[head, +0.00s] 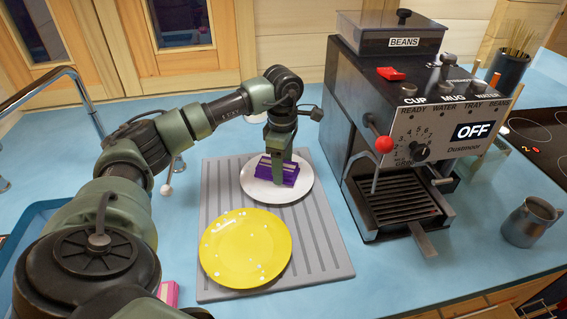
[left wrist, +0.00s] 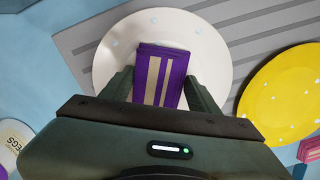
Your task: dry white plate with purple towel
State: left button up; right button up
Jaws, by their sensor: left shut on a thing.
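The white plate (head: 299,186) lies on the grey ribbed drying mat, behind the yellow plate. Pale droplet-like spots show on it in the left wrist view (left wrist: 205,45). The folded purple towel (head: 289,172) with pale stripes is on the white plate; it also shows in the left wrist view (left wrist: 173,62). My left gripper (head: 277,165) points down over the white plate and is shut on the purple towel, with a finger at each side of it (left wrist: 160,88). Whether the towel presses on the plate is hard to tell. My right gripper is not in view.
A yellow plate (head: 245,249) with white spots lies on the drying mat (head: 322,262) in front. A coffee machine (head: 400,130) stands close on the right, with a metal jug (head: 530,222) beyond. A pink item (head: 168,292) is at lower left. A blue tray (head: 30,222) is at left.

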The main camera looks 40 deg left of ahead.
pick_arm(q)
jog(key=shift+s+d+f, duration=0.1)
jog(key=shift+s+d, duration=0.25)
jog(key=shift+s, duration=0.4)
jog(key=shift+s+d, duration=0.3)
jog(key=shift+s, duration=0.45)
jog(key=shift+w+a+r, duration=0.1)
jog(key=shift+w+a, duration=0.2)
jog(key=shift+w, duration=0.35)
jog(key=shift+w+a+r, duration=0.1)
jog(key=shift+w+a, duration=0.15)
jog(key=shift+w, duration=0.45)
jog(key=shift+w+a, duration=0.3)
jog(key=shift+w, duration=0.35)
jog(key=shift+s+d+f, duration=0.1)
jog(key=shift+s+d, duration=0.1)
jog(key=shift+s, duration=0.35)
jog(key=shift+s+d+f, duration=0.1)
jog(key=shift+s+d, duration=0.1)
jog(key=shift+s, duration=0.3)
jog(key=shift+w+r, duration=0.1)
notch_tip(320, 180, up, 7)
jog(key=p, duration=0.5)
